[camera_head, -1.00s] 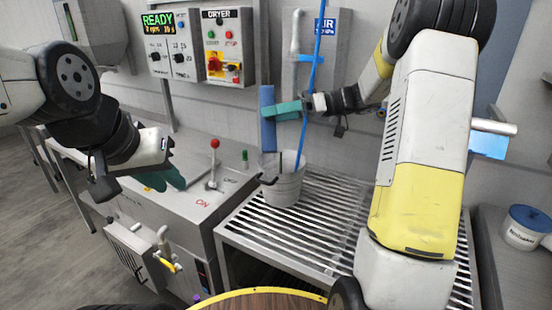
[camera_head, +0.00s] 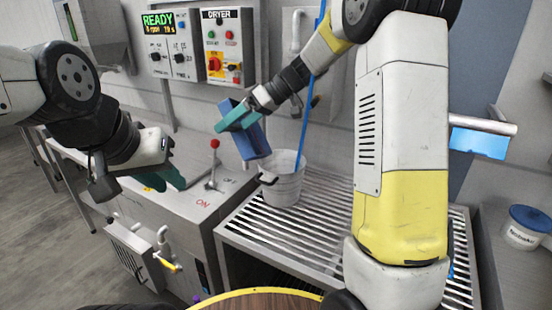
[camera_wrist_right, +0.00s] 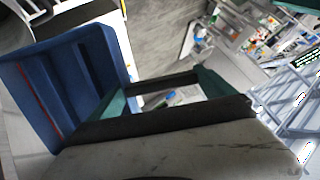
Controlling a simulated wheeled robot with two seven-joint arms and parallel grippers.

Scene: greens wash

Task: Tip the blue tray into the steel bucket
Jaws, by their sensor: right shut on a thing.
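The blue tray (camera_head: 256,145) is held in the air by my right gripper (camera_head: 238,116), whose teal fingers are shut on it. It is tilted, its lower end just above and left of the bucket's rim. In the right wrist view the tray (camera_wrist_right: 45,85) fills the left side, with a red line along it; whether anything is inside cannot be told. The steel bucket (camera_head: 284,188) stands upright on the slatted rack; its inside is mostly hidden. My left gripper (camera_head: 165,180) hangs above the machine top at left, its teal fingers apart and empty.
A slatted rack (camera_head: 310,236) carries the bucket. A white, blue-lidded tub (camera_head: 524,232) is at far right.

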